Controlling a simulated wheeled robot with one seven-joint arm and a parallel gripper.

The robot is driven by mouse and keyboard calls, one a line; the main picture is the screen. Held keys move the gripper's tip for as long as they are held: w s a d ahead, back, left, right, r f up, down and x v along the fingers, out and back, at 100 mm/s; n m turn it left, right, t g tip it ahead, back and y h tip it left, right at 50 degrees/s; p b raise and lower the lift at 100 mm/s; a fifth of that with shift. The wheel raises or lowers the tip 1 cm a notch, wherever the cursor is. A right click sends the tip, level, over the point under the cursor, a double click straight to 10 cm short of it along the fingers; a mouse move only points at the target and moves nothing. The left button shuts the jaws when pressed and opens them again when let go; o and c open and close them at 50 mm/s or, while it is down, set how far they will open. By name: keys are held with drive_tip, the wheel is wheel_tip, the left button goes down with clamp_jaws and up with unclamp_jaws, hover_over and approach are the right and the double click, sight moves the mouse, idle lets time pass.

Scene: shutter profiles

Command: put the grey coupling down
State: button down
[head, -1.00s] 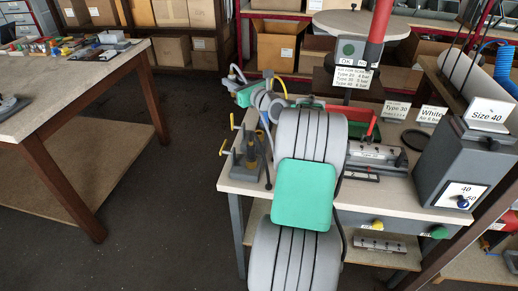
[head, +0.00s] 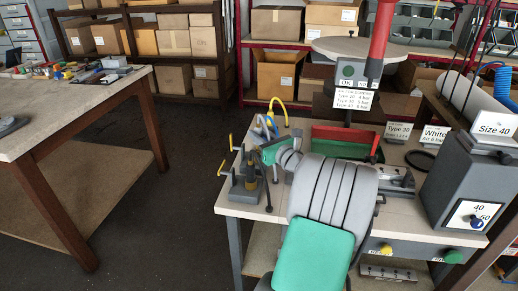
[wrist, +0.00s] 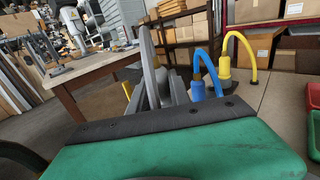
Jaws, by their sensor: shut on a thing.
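My gripper (head: 258,146) is beyond my grey arm, low over the left back part of the bench, and mostly hidden in the head view. In the wrist view my gripper (wrist: 166,84) is shut on a grey part, which I take for the grey coupling (wrist: 148,62); a curved grey hose rises from it. The jaws cover much of it, and I cannot tell whether it touches the bench. A blue coupling (wrist: 197,88) with a blue hose stands just right of the jaws. A yellow coupling (wrist: 224,68) with a yellow hose stands further right.
A fixture with yellow handles (head: 244,185) stands at the bench's left front. A red and green tray (head: 345,142) lies behind my arm. The grey Size 40 box (head: 465,185) stands at the right. A separate table (head: 100,100) is at the left, across open floor.

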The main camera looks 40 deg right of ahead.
drive_tip(key=f, duration=0.2)
drive_tip(key=f+b, duration=0.1)
drive_tip(key=f, duration=0.1)
drive_tip(key=shift+s+a, duration=0.25)
drive_tip(key=shift+s, duration=0.1)
drive_tip(key=c, duration=1.5)
unclamp_jaws()
drive_tip(key=shift+f, duration=0.2)
drive_tip(key=shift+o, duration=0.8)
drive_tip(key=shift+w, duration=0.1)
drive_tip(key=shift+o, duration=0.8)
drive_tip(key=shift+r, duration=0.25)
drive_tip(key=shift+s, duration=0.35)
drive_tip(key=s, duration=0.7)
drive_tip(key=s+a+p, duration=0.1)
drive_tip(key=s, duration=0.2)
drive_tip(key=shift+s+a+r, duration=0.1)
drive_tip(key=shift+s+r, duration=0.05)
drive_tip(key=shift+s, duration=0.1)
drive_tip(key=shift+s+a, duration=0.15)
drive_tip(key=shift+s, duration=0.2)
